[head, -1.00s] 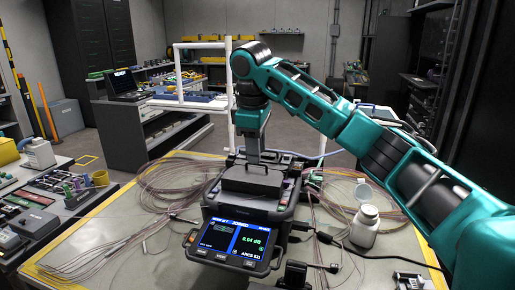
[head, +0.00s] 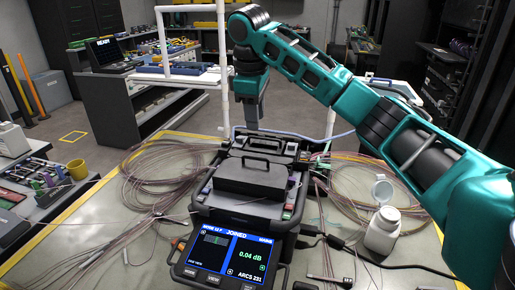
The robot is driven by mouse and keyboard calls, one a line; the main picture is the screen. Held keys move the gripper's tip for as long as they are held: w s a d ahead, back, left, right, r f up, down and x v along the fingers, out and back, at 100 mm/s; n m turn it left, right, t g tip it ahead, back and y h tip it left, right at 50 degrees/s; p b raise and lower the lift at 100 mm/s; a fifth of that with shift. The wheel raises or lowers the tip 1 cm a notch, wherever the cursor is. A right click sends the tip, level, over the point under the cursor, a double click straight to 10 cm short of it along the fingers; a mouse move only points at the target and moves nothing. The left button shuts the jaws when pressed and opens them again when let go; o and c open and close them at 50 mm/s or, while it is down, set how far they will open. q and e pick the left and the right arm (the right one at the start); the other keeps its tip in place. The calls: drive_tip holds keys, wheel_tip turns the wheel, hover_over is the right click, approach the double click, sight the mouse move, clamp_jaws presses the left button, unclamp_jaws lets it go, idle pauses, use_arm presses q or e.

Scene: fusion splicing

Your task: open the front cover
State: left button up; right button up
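The fusion splicer (head: 243,212) stands on the table with its lit screen (head: 230,254) facing me, reading JOINED and 0.04 dB. Its black front cover (head: 249,181) lies flat on top, with a raised handle, and looks closed. A second black cover with a handle (head: 264,144) lies behind it. My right gripper (head: 252,124) points down behind the front cover, apart from its handle, over or near the rear part. It is seen narrow side on, so its opening does not show. My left gripper is out of view.
Coiled thin fibres (head: 160,180) lie on the table left of the splicer. A white bottle (head: 382,231) with its lid open stands at right, near black cables (head: 335,243). A white frame (head: 222,60) rises behind the table.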

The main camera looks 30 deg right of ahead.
hover_over(258, 167)
wheel_tip(258, 167, down, 11)
drive_tip(key=shift+f, duration=0.1)
drive_tip(key=shift+c, duration=0.4)
clamp_jaws()
idle(1.1)
